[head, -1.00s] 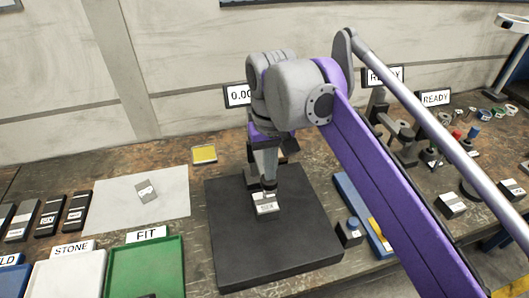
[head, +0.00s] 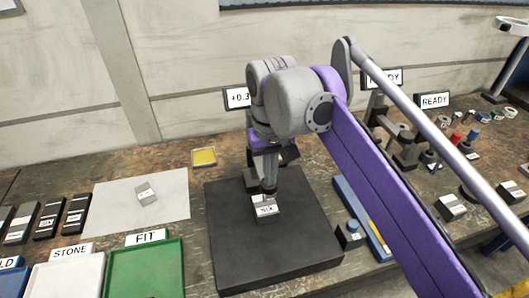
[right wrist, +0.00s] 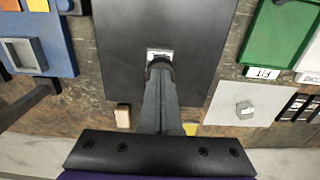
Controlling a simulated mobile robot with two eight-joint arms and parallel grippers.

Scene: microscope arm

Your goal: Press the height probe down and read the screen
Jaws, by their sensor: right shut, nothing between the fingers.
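My right gripper (head: 267,184) points straight down over the black plate (head: 300,262), fingers shut with nothing between them. Just below its tips is a small grey block with a white label reading SIX (head: 265,208), standing on the plate. In the right wrist view the shut fingers (right wrist: 159,70) end at a dark round part against this block (right wrist: 160,52); I cannot tell if they touch. The probe and its stand are mostly hidden behind my arm. The screen (head: 237,97) reads +0.3, its last digits covered by my wrist. My left gripper is not in view.
Left of the plate lie white paper with a grey block (head: 146,192), a green FIT tray (head: 146,270), a white STONE tray (head: 68,277) and dark labelled blocks. Right are a blue holder (head: 362,215) and instruments with READY screens (head: 434,100).

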